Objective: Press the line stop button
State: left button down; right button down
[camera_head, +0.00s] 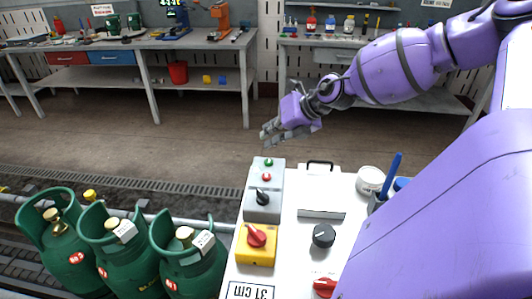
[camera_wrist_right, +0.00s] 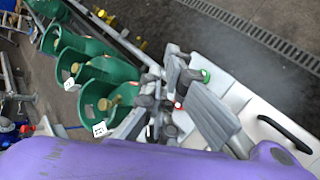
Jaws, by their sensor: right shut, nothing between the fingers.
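A grey control box (camera_head: 250,182) stands on the white console top. It carries a green button (camera_head: 268,162) at its far end, a red button (camera_head: 267,177) nearer, and a black knob (camera_head: 263,197). My right gripper (camera_head: 270,132) is shut and empty. In the head view it shows beyond the far end of the box, apart from the buttons in the picture. In the right wrist view, the red button (camera_wrist_right: 178,104) shows between the grey finger parts and the green button (camera_wrist_right: 205,76) beside them. The fingers partly hide the box there. My left gripper is not in view.
A black handle (camera_head: 320,162), a black dial (camera_head: 323,236) and a white jar (camera_head: 370,179) stand to the right. Several green gas cylinders (camera_head: 189,262) line the conveyor at left.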

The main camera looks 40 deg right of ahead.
jog(key=shift+s, duration=0.1)
jog(key=shift+a, duration=0.1)
send_over(266, 177)
jog(key=w+d, duration=0.1)
jog(key=d, duration=0.1)
jog(key=shift+w+d+f, duration=0.1)
jog(key=shift+f, duration=2.1)
jog(key=shift+w+d+f, duration=0.1)
jog(key=shift+f, duration=2.1)
jog(key=shift+f, duration=0.1)
jog(key=shift+f, duration=0.35)
jog(key=shift+f, duration=0.5)
jog(key=shift+r, duration=0.95)
